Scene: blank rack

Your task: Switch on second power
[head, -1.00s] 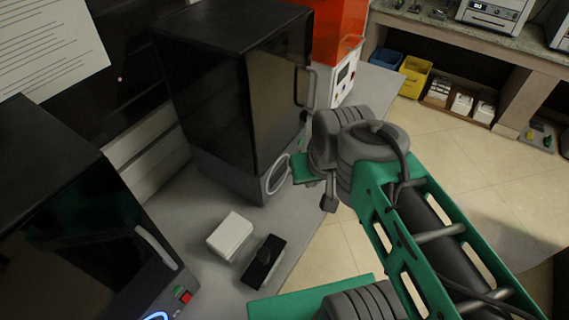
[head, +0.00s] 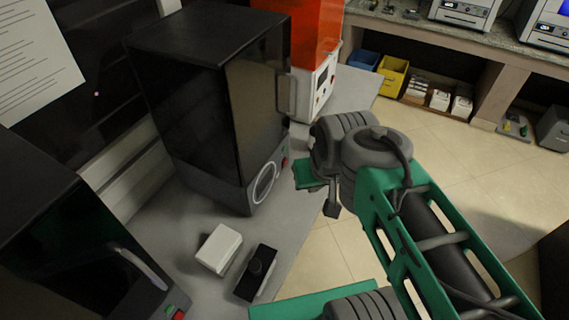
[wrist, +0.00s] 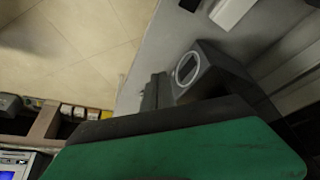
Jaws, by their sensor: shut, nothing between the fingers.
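A black cabinet-like machine (head: 190,95) stands mid-bench with a glossy door and a side handle. Its lower front has a pale ring (head: 264,184) and a small red power button (head: 285,162). In the wrist view this ring (wrist: 187,69) shows on the dark base, and the button is hidden or too small to make out. A similar black machine (head: 60,240) is at the lower left, with red and green buttons (head: 178,312) at the picture's edge. My gripper (head: 331,208) is shut and empty, right of the middle machine's front and apart from it; its dark fingers (wrist: 154,92) also show in the wrist view.
A white box (head: 218,248) and a black box with a knob (head: 257,272) sit on the grey bench between the machines. An orange and white machine (head: 318,75) stands behind. Open tiled floor (head: 440,150) lies to the right.

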